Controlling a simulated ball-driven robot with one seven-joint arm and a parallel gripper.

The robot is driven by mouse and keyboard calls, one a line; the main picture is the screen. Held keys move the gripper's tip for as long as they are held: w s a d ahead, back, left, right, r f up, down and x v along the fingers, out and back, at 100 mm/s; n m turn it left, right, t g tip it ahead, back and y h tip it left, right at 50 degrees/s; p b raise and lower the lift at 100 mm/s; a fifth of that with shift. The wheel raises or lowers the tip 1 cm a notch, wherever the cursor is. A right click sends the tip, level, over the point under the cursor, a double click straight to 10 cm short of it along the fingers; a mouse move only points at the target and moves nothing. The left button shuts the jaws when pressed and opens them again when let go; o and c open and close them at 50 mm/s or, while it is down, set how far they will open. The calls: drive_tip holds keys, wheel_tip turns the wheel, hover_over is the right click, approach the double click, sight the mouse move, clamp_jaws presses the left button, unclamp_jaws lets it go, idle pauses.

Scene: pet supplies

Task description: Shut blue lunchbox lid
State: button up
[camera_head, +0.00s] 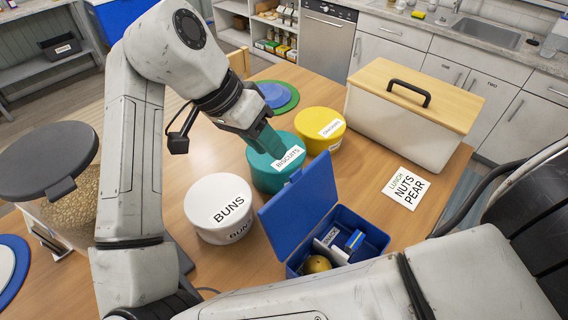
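The blue lunchbox (377,237) stands on the wooden table at the front centre. Its lid (298,209) is open, standing up and leaning toward the left. Inside lie a round brownish-yellow item (317,264), a small blue packet (354,241) and a white labelled piece (331,237). My arm covers the box's near part. My gripper (264,144) is behind and above the lid, apart from it, in front of or over the teal BISCUITS tub (273,174). Its tip area is teal like the tub, so finger opening and contact are unclear.
A white BUNS tub (218,203) stands left of the lid, a yellow tub (319,126) behind. A cream bin with a wooden lid (405,130) stands at back right. A card reading LUNCH NUTS PEAR (403,188) lies right of the lunchbox. A large jar (62,185) stands left.

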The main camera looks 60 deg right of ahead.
sight(294, 173)
drive_tip(key=shift+b+x, duration=2.75)
drive_tip(key=shift+x, duration=1.55)
drive_tip(key=shift+r, duration=0.1)
clamp_jaws()
